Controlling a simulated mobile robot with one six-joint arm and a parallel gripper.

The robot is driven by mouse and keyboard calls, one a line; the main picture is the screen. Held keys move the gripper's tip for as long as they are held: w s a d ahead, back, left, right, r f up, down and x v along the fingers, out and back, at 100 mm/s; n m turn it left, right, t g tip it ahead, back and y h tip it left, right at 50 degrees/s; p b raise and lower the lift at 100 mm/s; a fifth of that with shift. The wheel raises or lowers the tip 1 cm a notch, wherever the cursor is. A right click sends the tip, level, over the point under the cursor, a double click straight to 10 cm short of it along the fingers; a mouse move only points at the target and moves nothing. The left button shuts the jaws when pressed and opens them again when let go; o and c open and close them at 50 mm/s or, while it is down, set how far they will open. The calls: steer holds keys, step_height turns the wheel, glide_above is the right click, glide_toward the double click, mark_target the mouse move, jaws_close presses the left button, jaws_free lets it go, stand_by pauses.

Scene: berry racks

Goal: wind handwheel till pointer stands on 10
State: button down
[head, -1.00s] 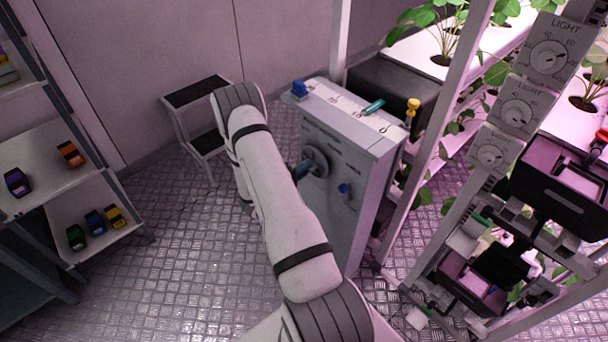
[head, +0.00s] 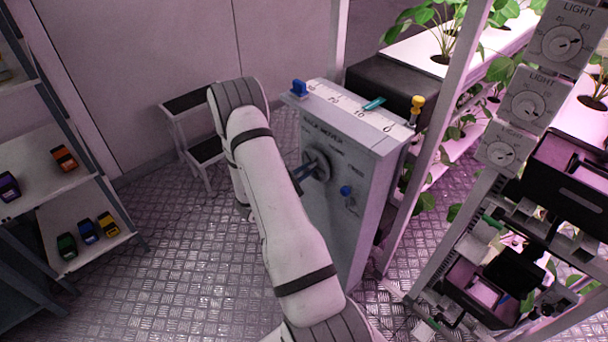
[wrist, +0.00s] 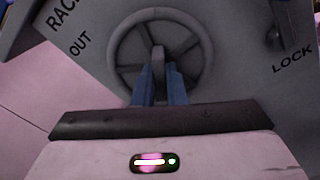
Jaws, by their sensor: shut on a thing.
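The grey handwheel (wrist: 203,45) is on the front of a grey cabinet (head: 355,215), with spokes and a rim. It also shows in the head view (head: 321,164), partly behind my arm. My gripper (wrist: 159,80) has its blue fingers shut on the wheel's handle (wrist: 158,58). In the head view my gripper (head: 308,170) reaches the wheel from the left. On the cabinet top is a pale scale (head: 340,97) with a teal pointer (head: 374,103). The pointer stands near the mark that looks like 10, left of the 0; exact alignment is hard to tell.
A blue knob (head: 346,190), beside LOCK lettering (wrist: 292,59), is right of the wheel. A step stool (head: 186,105) is behind; plant racks are at right, a shelf (head: 85,210) at left.

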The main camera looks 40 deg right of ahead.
steer(key=n, duration=0.6)
steer(key=shift+n, duration=0.3)
stand_by(0.4)
steer(key=c, duration=1.5)
jaws_free()
steer(key=a, duration=0.2)
steer(key=a+b, duration=0.1)
steer(key=a, duration=0.4)
steer(key=shift+s+a, duration=0.3)
steer(key=shift+a, duration=0.05)
